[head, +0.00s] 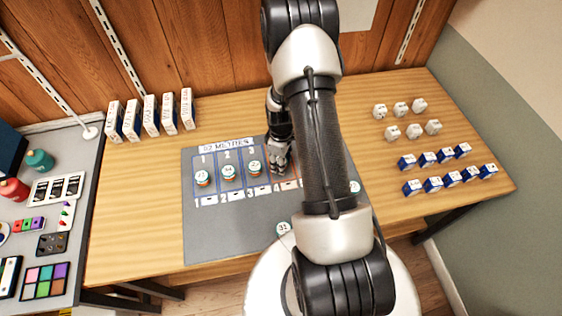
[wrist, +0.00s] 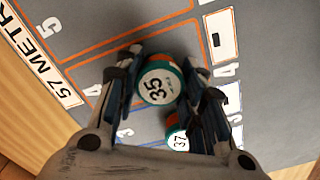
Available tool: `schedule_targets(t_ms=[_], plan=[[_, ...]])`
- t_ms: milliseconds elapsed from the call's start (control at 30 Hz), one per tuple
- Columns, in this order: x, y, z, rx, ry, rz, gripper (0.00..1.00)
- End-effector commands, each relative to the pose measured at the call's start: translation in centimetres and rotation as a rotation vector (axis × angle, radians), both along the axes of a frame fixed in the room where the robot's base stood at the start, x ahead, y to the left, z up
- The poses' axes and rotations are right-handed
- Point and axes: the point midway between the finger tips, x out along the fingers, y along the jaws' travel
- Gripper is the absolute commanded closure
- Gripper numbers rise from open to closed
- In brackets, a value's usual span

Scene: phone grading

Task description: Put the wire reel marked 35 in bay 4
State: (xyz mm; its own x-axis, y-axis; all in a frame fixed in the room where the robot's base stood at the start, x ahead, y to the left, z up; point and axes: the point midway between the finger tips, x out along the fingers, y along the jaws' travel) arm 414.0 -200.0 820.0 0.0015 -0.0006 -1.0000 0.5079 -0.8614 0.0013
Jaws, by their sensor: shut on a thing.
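My gripper (wrist: 165,95) is shut on the wire reel marked 35 (wrist: 158,82), a round reel with a white top label and a green and orange side. In the wrist view the reel is over bay 4 (wrist: 98,92) of the grey mat, beside the reel marked 37 (wrist: 178,140) in bay 3. I cannot tell whether reel 35 touches the mat. In the head view my gripper (head: 280,168) is at bay 4, right of the bay 3 reel (head: 254,167), and the held reel is hidden.
Reels stand in bay 1 (head: 202,177) and bay 2 (head: 228,171). A reel marked 31 (head: 283,228) lies near the mat's front, and another (head: 354,187) is at its right. White boxes (head: 150,115) stand behind. My arm hides the mat's right part.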

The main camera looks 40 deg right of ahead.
Motion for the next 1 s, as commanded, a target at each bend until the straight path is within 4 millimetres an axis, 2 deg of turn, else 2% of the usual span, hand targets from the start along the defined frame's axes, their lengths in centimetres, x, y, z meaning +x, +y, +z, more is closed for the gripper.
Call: schedule_targets(t_ms=[133, 167, 467, 833, 1000], plan=[[0.0, 0.0, -0.4, 0.001, 0.001, 0.000, 0.85], [0.0, 0.0, -0.5, 0.001, 0.001, 0.000, 0.63], [0.0, 0.0, -0.3, 0.001, 0.001, 0.000, 0.43], [0.0, 0.0, 0.1, 0.001, 0.001, 0.000, 0.43], [0.1, 0.0, 2.7, -0.002, -0.003, 0.000, 0.43]])
